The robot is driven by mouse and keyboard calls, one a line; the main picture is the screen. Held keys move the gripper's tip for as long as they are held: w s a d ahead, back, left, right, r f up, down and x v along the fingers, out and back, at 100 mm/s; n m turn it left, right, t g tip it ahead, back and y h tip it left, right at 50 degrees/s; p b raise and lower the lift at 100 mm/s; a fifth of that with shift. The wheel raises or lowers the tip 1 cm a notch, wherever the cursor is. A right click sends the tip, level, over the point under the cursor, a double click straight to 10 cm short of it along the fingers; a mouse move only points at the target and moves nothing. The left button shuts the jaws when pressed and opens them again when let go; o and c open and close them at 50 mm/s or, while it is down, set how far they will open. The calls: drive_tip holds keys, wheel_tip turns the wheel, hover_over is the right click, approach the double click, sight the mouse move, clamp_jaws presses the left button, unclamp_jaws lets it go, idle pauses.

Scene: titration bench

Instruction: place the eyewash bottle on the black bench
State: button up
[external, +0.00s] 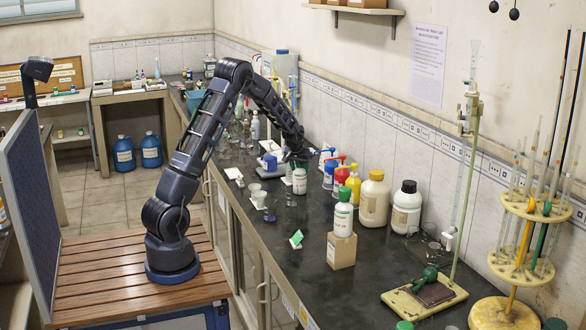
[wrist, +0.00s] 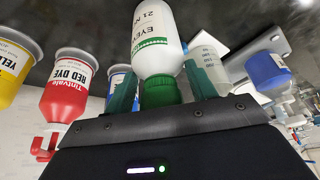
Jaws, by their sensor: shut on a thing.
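The eyewash bottle (external: 300,181) is white with a green band and green cap. It is upright over the black bench (external: 305,275); I cannot tell whether its base touches the top. In the wrist view the bottle (wrist: 157,40) shows "EYE" lettering, with its green cap between the two fingers. My gripper (external: 298,160) comes down from above and is shut on the bottle at its cap end. Its fingers also show in the wrist view (wrist: 160,90).
Close to the right stand blue, red (external: 341,172) and yellow (external: 353,185) dispenser bottles. A similar green-capped white bottle (external: 343,219) stands on a cardboard box (external: 341,250). Large white jars (external: 375,200) are farther right. The front bench around a small green-topped item (external: 296,239) is mostly clear.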

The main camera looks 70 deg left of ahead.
drive_tip(key=o, duration=1.7)
drive_tip(key=shift+f, duration=0.1)
drive_tip(key=v, duration=1.3)
drive_tip(key=s+d+r+m+h, duration=0.1)
drive_tip(key=s+d+r, duration=0.2)
drive_tip(key=d+r, duration=0.3)
drive_tip(key=s+d+r+m, duration=0.1)
drive_tip(key=s+d+r, duration=0.2)
drive_tip(key=d, duration=0.5)
drive_tip(key=s+d+r+m+t+h, duration=0.1)
drive_tip(key=s+d+r, duration=0.2)
drive_tip(key=s+d, duration=0.25)
drive_tip(key=s+d+r+m, duration=0.1)
drive_tip(key=s+d+r, duration=0.25)
drive_tip(key=d, duration=0.25)
drive_tip(key=s+d+m, duration=0.1)
drive_tip(key=s+d, duration=0.3)
drive_tip(key=s, duration=0.4)
drive_tip(key=s+d+f+m, duration=0.1)
drive_tip(key=s+d+m, duration=0.1)
drive_tip(key=s+d, duration=0.3)
drive_tip(key=s+d+f+m+h, duration=0.1)
drive_tip(key=s+d, duration=0.4)
drive_tip(key=s, duration=0.6)
drive_tip(key=shift+d+f+m, duration=0.1)
drive_tip(key=shift+d+m, duration=0.15)
drive_tip(key=shift+m, duration=0.25)
